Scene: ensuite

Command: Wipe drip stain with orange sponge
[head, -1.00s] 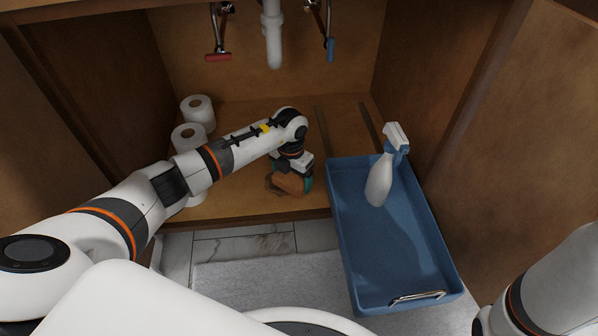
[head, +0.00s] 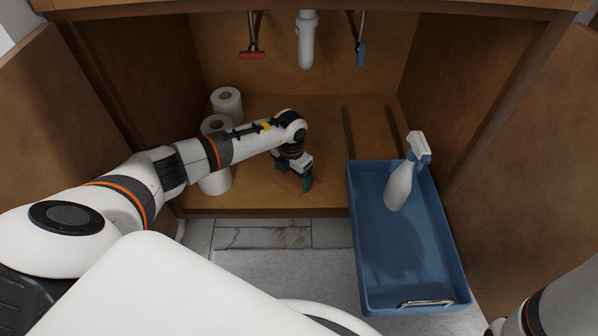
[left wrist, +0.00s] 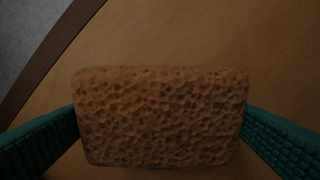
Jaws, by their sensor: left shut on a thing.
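The orange sponge (left wrist: 160,118) fills the middle of the left wrist view, with a teal finger on each side. My left gripper (head: 294,182) is shut on it, low over the wooden cabinet floor (head: 320,130) near its front edge. In the head view the sponge is mostly hidden by the gripper and blends with the wood. I cannot tell whether it touches the floor. I cannot make out the drip stain clearly in either current view. My right arm shows at the lower right; its gripper is out of view.
A blue tray (head: 362,283) with a spray bottle (head: 399,187) stands right of the gripper. Several white paper rolls (head: 227,103) stand on the left, close to my forearm. A drain pipe (head: 306,42) and two valves hang at the back. Cabinet walls and open doors flank the space.

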